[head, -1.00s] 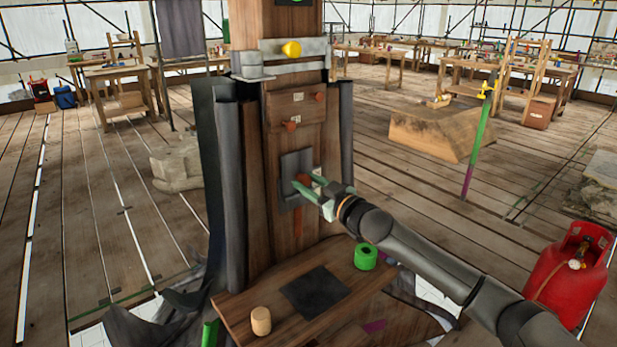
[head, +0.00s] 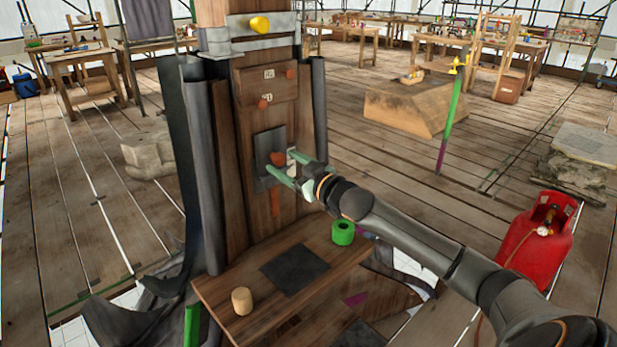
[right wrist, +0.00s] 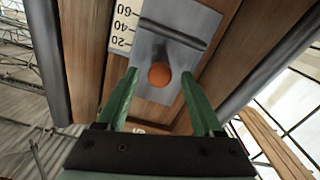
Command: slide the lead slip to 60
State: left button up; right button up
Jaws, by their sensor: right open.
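The lead slip (head: 262,143) is a grey plate on the front of the wooden post, with an orange knob (head: 278,158). In the right wrist view the slip (right wrist: 150,48) shows a dark ridge, and the knob (right wrist: 160,75) stands between my fingers. A white scale (right wrist: 122,27) marked 20, 40 and 60 runs beside the slip. I cannot tell exactly which mark the slip is at. My right gripper (head: 277,161) is open, one green finger on each side of the knob; in the wrist view its fingers (right wrist: 160,72) show gaps to the knob. My left gripper is not in view.
A wooden shelf (head: 220,289) below carries a green roll (head: 343,233), a cork-coloured cylinder (head: 242,301) and a dark square (head: 294,269). Dark sheets flank the post (head: 262,205). A red gas cylinder (head: 535,245) stands at the right. The floor between is open.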

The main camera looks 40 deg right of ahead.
jog(key=s, duration=1.1)
jog(key=shift+d+b, duration=0.4)
jog(key=shift+b, duration=0.05)
jog(key=shift+s, duration=0.1)
jog(key=s+a+f+m+g+p, duration=0.1)
jog(key=s+a+f+g+p, duration=0.25)
jog(key=f, duration=0.75)
jog(key=s+a+f+m+g, duration=0.15)
jog(key=s+a+f, duration=0.35)
jog(key=f, duration=0.6)
jog(key=s+a+f+g+p, duration=0.1)
jog(key=s+a+f+g, duration=0.1)
jog(key=s+a+f, duration=0.3)
jog(key=s+a+f+g+p, duration=0.1)
jog(key=s+a+f, duration=0.4)
jog(key=s+a, duration=0.4)
jog(key=shift+a+n+g+y, duration=0.35)
jog(key=shift+a+g+y, duration=0.05)
